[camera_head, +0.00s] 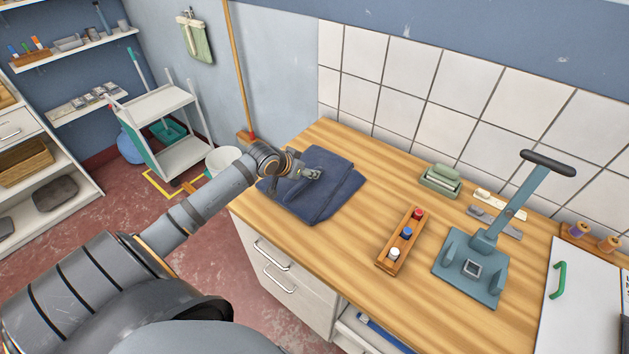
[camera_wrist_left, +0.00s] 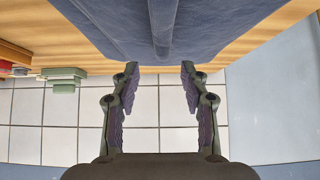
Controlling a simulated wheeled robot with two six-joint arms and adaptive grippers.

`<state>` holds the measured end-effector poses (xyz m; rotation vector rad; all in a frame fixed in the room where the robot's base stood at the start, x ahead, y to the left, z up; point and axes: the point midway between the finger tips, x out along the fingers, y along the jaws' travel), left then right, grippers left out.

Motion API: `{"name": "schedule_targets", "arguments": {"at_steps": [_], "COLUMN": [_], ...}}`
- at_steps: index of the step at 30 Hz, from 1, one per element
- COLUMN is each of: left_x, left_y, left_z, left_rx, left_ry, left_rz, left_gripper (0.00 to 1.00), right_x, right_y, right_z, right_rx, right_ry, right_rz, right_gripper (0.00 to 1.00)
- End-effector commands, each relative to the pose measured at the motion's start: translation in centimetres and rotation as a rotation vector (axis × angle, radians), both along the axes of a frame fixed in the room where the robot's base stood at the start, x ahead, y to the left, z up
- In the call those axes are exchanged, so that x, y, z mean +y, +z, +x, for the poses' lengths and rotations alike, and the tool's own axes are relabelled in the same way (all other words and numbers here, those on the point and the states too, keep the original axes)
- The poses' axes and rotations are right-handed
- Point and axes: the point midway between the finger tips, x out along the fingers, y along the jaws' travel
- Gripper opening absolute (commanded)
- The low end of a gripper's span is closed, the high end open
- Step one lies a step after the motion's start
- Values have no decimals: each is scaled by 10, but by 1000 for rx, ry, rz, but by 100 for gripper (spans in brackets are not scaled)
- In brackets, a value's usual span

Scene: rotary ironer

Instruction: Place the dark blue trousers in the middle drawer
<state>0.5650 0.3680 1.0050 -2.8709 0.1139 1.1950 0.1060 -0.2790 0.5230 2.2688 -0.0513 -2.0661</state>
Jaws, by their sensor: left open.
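The dark blue trousers (camera_head: 335,187) lie folded flat on the left end of the wooden worktop. They fill the top middle of the left wrist view (camera_wrist_left: 160,25). My left gripper (camera_head: 312,173) is over the trousers, its arm coming in from the left. In the left wrist view its two fingers (camera_wrist_left: 159,75) are apart, with nothing between them; contact with the cloth cannot be told. Two drawer fronts with handles, an upper drawer (camera_head: 258,243) and a lower one (camera_head: 290,296), show shut under the worktop. Which is the middle drawer cannot be told. My right gripper is out of view.
On the worktop (camera_head: 380,180) stand a wooden tray (camera_head: 385,262) with several coloured spools, a green box (camera_head: 440,181) and a blue-grey press (camera_head: 470,265). A tiled wall (camera_head: 400,75) backs it. A white trolley (camera_head: 160,108) and bucket (camera_head: 222,158) stand left on the floor.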

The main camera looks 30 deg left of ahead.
Motion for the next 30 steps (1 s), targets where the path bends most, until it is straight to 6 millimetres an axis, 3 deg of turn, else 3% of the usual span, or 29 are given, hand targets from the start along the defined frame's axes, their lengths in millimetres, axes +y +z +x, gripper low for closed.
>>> {"name": "schedule_targets", "arguments": {"at_steps": [5, 13, 21, 30], "left_x": [1, 1, 1, 1], "left_y": [-4, -33, -39, -38], "left_z": [5, 33, 36, 36], "left_rx": [0, -1, 1, 1], "left_ry": [3, 3, -1, 0], "left_rz": [-3, -4, 2, 1], "left_gripper": [45, 45, 45, 6], "right_x": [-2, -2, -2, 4], "right_y": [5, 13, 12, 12], "right_z": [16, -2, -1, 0], "right_rx": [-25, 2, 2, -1], "right_ry": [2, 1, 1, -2], "right_rz": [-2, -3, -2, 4], "right_gripper": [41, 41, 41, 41]}}
